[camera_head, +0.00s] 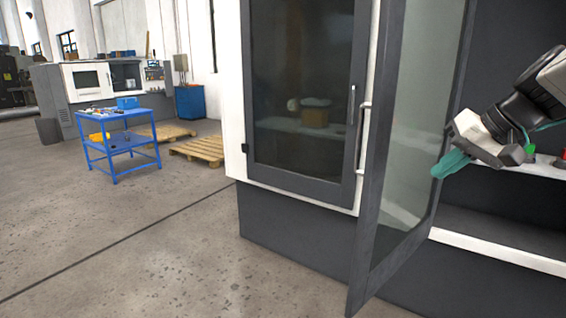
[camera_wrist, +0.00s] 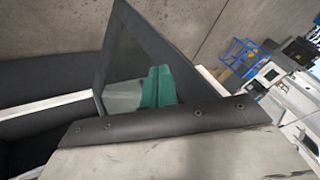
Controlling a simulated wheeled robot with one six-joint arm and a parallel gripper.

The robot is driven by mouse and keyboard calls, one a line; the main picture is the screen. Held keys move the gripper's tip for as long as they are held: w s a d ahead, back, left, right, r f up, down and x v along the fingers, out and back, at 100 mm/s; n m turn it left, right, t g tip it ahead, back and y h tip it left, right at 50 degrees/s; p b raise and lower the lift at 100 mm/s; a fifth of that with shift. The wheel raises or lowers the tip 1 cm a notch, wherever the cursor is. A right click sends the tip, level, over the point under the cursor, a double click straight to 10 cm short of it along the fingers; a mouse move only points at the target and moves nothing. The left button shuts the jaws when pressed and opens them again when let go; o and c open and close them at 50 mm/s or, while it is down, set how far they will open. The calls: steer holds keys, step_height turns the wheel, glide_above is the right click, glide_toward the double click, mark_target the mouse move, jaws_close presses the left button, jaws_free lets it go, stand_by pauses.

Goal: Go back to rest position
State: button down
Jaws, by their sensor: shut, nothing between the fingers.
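My gripper (camera_head: 452,164) is at the right of the head view, in front of the open cabinet. Its teal fingers are together with nothing between them. The fingers also show in the wrist view (camera_wrist: 158,88), partly hidden behind the dark gripper body. The open glass door (camera_head: 412,130) of the cabinet stands just left of my gripper, its dark frame reaching down toward the floor. The door also shows behind the fingers in the wrist view (camera_wrist: 126,62). I cannot tell whether the fingers touch the glass. No valve can be made out clearly.
A white shelf edge (camera_head: 500,250) runs along the open cabinet at the right. A closed glass door (camera_head: 303,80) stands left of the open one. A blue table (camera_head: 122,130) and wooden pallets (camera_head: 200,150) stand farther left. The concrete floor (camera_head: 150,240) in front is clear.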

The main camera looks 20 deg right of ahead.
steer(key=s+a+f+n+g+h, duration=0.1)
steer(key=s+a+f+n+g, duration=0.1)
steer(key=s+a+f, duration=0.4)
steer(key=s+a+f+n+g+h, duration=0.2)
steer(key=s+a+f+g, duration=0.1)
steer(key=s+a+f, duration=0.3)
steer(key=s+a, duration=0.2)
steer(key=a, duration=0.2)
steer(key=shift+a, duration=0.3)
